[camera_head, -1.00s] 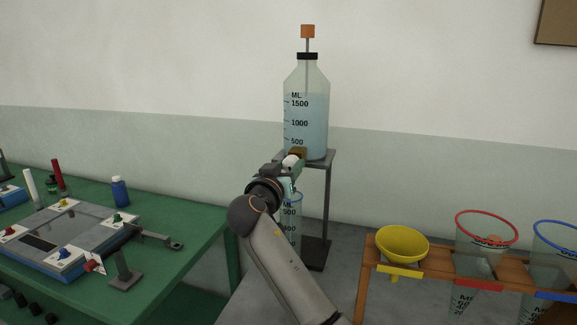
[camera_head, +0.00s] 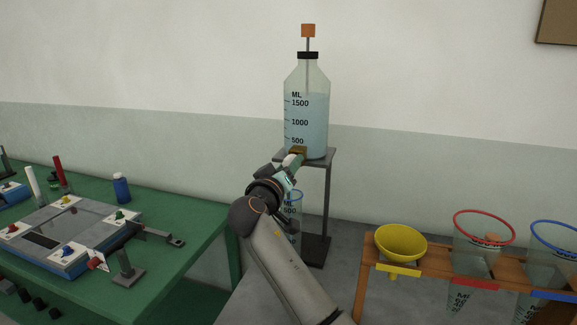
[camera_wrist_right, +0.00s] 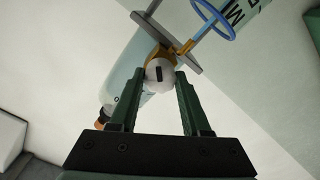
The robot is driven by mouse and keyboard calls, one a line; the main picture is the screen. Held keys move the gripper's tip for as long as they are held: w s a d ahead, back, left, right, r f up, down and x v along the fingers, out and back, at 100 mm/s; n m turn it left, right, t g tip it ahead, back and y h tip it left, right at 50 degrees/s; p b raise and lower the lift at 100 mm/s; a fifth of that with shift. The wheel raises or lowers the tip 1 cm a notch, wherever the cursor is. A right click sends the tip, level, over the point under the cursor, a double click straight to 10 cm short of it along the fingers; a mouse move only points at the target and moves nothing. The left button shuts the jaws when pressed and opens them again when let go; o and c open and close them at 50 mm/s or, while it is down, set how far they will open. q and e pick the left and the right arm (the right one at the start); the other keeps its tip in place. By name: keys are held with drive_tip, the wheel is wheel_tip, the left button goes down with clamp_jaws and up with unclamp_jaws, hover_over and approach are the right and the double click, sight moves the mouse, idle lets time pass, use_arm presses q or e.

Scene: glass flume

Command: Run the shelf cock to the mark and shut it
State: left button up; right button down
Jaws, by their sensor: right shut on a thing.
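The large bottle (camera_head: 307,115) of pale blue liquid, with printed ML marks, stands on a dark stand (camera_head: 326,205). A brass cock (camera_head: 297,151) sits at its base; its brass body (camera_wrist_right: 165,50) also shows in the right wrist view. My right gripper (camera_head: 293,163) is at the cock. In the right wrist view its green fingers (camera_wrist_right: 160,88) are shut on the white round knob (camera_wrist_right: 160,72), which carries a dark mark. A marked measuring vessel with a blue rim (camera_head: 291,212) stands below, partly hidden by my arm. My left gripper is not in view.
A wooden rack (camera_head: 449,265) at the right holds a yellow funnel (camera_head: 400,243), a red-rimmed vessel (camera_head: 482,227) and a blue-rimmed vessel (camera_head: 556,236).

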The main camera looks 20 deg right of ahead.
drive_tip(key=shift+f, duration=0.1)
drive_tip(key=shift+c, duration=1.9)
unclamp_jaws()
